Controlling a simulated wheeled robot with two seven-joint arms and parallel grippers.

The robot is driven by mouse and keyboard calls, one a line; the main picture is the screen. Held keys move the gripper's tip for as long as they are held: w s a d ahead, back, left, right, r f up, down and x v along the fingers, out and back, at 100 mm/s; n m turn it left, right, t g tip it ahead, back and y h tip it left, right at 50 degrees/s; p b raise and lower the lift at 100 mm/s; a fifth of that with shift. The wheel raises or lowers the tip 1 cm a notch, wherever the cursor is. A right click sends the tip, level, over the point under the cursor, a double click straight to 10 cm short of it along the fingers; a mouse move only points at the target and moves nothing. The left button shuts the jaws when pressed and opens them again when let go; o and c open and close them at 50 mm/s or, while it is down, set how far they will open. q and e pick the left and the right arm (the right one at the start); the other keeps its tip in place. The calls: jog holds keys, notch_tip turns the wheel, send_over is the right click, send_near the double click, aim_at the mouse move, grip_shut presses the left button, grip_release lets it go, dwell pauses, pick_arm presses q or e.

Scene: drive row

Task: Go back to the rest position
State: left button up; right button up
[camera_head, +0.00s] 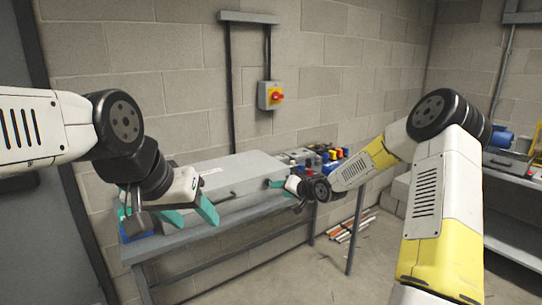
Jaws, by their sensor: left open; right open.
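My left gripper (188,214), with teal fingers, comes in from the left. It is open and empty, in front of the left end of a long grey box (240,172) on the table. My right gripper (284,194), also with teal fingertips, reaches in from the right. It is open, near the right end of the grey box, and I see nothing held in it. I cannot tell whether it touches the box. My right wrist partly hides its fingers.
The grey table (180,240) stands against the block wall. Several small coloured parts (325,158) lie at its right end. Rods (352,227) lie on the floor. Another bench (515,180) stands at the right.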

jog(key=s+d+r+n+g+h, duration=0.1)
jog(key=s+d+r+h, duration=0.25)
jog(key=s+r, duration=0.5)
jog(key=s+d+r+n+g+h, duration=0.1)
jog(key=s+d+r+h, duration=0.35)
jog(key=s, duration=0.75)
jog(key=s+d+r+g+y, duration=0.1)
jog(key=s+r, duration=0.1)
jog(key=s, duration=0.8)
jog(key=s+r+g+y, duration=0.1)
jog(key=s+r, duration=0.1)
jog(key=s, duration=0.9)
jog(key=shift+d+r+n+y, duration=0.3)
jog(key=shift+d+r+y, duration=0.05)
jog(key=shift+d+y, duration=0.05)
jog(key=shift+s, duration=0.1)
